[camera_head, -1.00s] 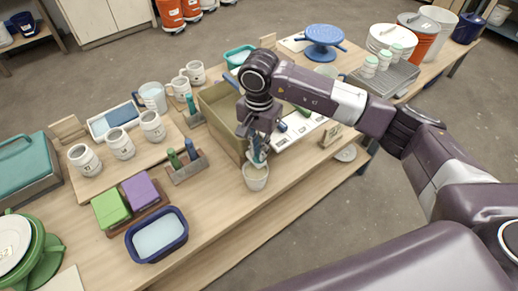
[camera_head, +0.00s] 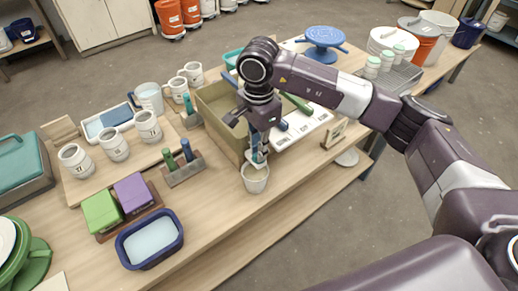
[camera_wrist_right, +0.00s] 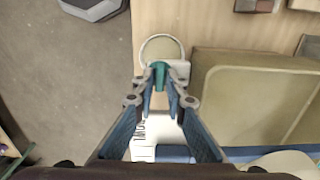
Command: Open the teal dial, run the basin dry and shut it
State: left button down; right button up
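The basin (camera_head: 209,121) is a khaki, straight-sided tub on the table; it also shows in the wrist view (camera_wrist_right: 205,108). I cannot tell its liquid level. The teal dial (camera_wrist_right: 160,76) sits beside a white fitting (camera_wrist_right: 180,69) near the basin's corner. My right gripper (camera_head: 257,155) points down there; in the wrist view (camera_wrist_right: 160,70) its fingertips are closed around the dial. A white cup (camera_head: 255,181) stands just below the fingers, its rim (camera_wrist_right: 162,38) beyond the dial in the wrist view. The fingers hide the dial in the head view. My left gripper is out of view.
A grey holder (camera_head: 185,170) with green and blue handles stands left of the cup. White mugs (camera_head: 114,147) stand on a board. A navy tub (camera_head: 150,240) is near the front edge. White panels (camera_head: 303,124) lie right of the basin. The front edge is close by the cup.

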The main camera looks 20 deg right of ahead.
jog(key=shift+o, duration=1.4)
jog(key=shift+r, duration=0.15)
notch_tip(320, 180, up, 12)
